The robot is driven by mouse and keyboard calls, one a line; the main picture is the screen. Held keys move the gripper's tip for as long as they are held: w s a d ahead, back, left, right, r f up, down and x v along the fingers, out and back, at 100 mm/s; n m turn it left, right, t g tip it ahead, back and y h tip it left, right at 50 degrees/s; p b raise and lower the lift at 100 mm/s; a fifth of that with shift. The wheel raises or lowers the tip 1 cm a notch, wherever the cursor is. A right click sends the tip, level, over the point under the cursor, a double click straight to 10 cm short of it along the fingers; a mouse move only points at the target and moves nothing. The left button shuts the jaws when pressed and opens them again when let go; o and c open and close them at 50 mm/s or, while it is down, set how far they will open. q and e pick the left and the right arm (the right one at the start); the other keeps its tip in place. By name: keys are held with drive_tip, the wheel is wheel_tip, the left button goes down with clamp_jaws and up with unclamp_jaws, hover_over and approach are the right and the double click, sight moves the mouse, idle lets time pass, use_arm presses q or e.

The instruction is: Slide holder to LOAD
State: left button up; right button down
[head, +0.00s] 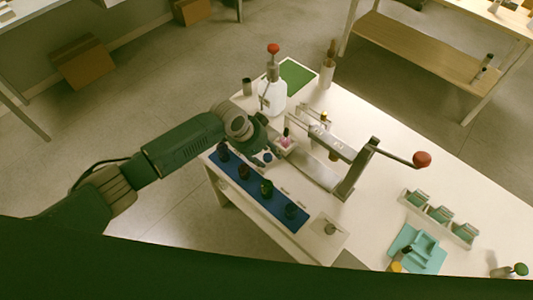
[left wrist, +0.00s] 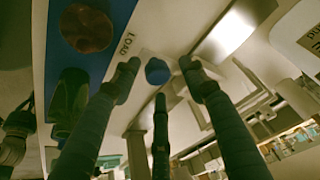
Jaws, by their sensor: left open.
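A small light holder (head: 287,146) with a pinkish item in it sits at the upper left of a metal slide track (head: 314,172). My left gripper (head: 266,146) is beside the holder, on its left, with its fingers low near the table. In the left wrist view its fingers (left wrist: 158,75) are spread open with nothing held. A blue round knob (left wrist: 157,71) shows between the fingertips; a blue spot also shows below the gripper in the head view (head: 267,157). The word LOAD (left wrist: 125,44) is printed beside a blue strip. Whether a finger touches the knob, I cannot tell.
A blue strip (head: 236,178) with several dark bottles lies along the table's left edge. A press with a red-knobbed lever (head: 422,159) stands right of the track. A white pump bottle (head: 273,94) stands behind the gripper. A teal tray (head: 417,248) lies at front right.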

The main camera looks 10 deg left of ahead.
use_arm(q)
drive_tip(key=shift+s+a+r, duration=0.15)
drive_tip(key=shift+a+r, duration=0.1)
drive_tip(key=shift+r, duration=0.15)
drive_tip(key=v, duration=1.1)
drive_tip(key=shift+d+r, duration=0.1)
drive_tip(key=shift+d, duration=0.05)
